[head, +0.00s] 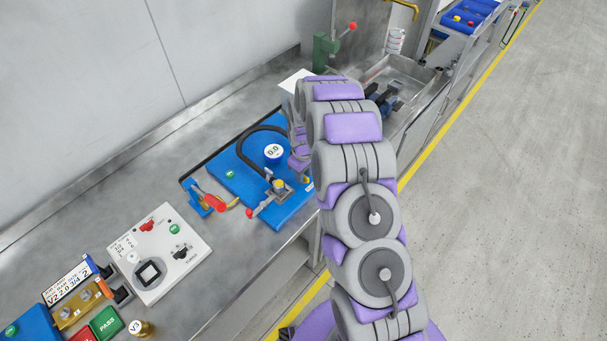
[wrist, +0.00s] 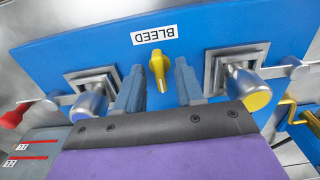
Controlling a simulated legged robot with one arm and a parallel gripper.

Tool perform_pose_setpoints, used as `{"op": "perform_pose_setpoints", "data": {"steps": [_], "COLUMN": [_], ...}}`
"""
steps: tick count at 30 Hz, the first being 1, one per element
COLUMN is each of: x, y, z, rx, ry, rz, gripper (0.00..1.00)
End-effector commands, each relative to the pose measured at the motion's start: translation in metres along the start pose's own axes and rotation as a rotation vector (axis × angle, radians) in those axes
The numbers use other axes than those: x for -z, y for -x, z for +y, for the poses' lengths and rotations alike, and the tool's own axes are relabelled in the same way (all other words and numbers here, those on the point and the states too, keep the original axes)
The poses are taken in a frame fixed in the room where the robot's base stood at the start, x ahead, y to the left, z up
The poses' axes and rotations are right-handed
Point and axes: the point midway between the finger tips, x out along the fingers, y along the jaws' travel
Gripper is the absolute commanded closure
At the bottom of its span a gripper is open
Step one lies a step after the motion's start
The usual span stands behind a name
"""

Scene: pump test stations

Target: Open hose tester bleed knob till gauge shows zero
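The hose tester is a blue board (head: 291,215) on the bench in the head view, with a black hose (head: 246,137). Its round gauge (head: 273,153) appears to read 0.0. In the wrist view, the yellow bleed knob (wrist: 158,68) stands on the blue board (wrist: 90,45), below an upside-down BLEED label (wrist: 155,33). My gripper (wrist: 160,82) is open, with one finger on each side of the knob and a visible gap at both sides. In the head view my arm hides the gripper and the bleed knob.
Clamped fittings flank my fingers, one with a blue end (wrist: 89,103) and one with a yellow end (wrist: 244,85). A red-tipped lever (wrist: 12,117) is at the left. A white test box (head: 160,250) and a metal sink (head: 405,80) share the bench.

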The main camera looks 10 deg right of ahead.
Motion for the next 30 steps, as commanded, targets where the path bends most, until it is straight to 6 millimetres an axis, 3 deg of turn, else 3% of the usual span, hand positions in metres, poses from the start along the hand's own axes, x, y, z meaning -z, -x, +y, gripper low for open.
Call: {"op": "perform_pose_setpoints", "data": {"steps": [5,21,30], "x": [0.002,0.001,0.000], "y": [0.027,0.142,0.167], "z": [0.001,0.001,0.001], "rx": [-0.004,0.000,0.003], "ry": [0.000,0.000,0.000], "rz": [0.006,0.001,-0.004], "gripper": [0.63,0.63,0.63]}}
